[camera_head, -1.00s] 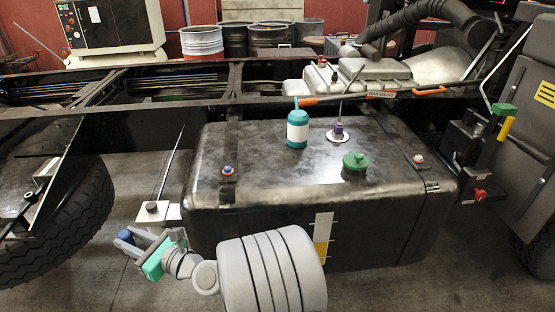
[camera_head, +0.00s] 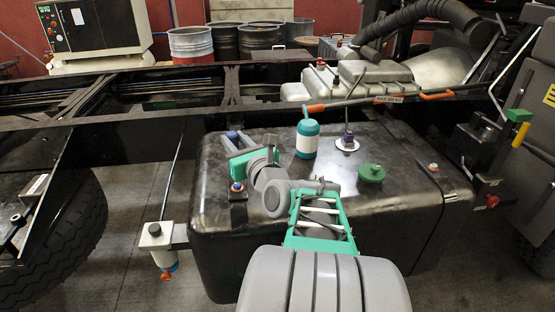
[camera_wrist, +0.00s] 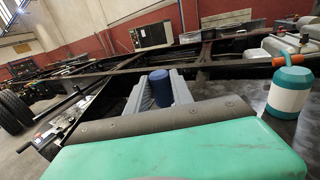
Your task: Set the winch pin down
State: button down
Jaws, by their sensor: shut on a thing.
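My gripper (camera_head: 236,143) is over the left part of the top of the black tank (camera_head: 218,222). It is shut on a blue cylindrical piece, the winch pin (camera_head: 232,135). In the wrist view the winch pin (camera_wrist: 160,87) stands upright between the grey fingers of my gripper (camera_wrist: 159,92). Its lower part is hidden by the gripper. I cannot tell whether the pin touches the tank top.
A teal-and-white bottle (camera_head: 307,140) stands right of my gripper. A small blue-topped fitting (camera_head: 237,188) is near the tank's left front. Frame rails (camera_head: 150,92) run behind.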

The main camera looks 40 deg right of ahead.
jog(key=d+f+b, duration=0.1)
jog(key=d+f, duration=0.7)
jog(key=d, duration=0.1)
jog(key=d+f+b, duration=0.1)
jog(key=d+f, duration=0.3)
jog(key=d, duration=0.1)
jog(key=shift+s+d+f+b, duration=0.1)
jog(key=shift+s+f+b, duration=0.05)
jog(key=shift+f+b, duration=0.2)
jog(key=shift+f, duration=0.1)
jog(key=c, duration=1.1)
grip_release()
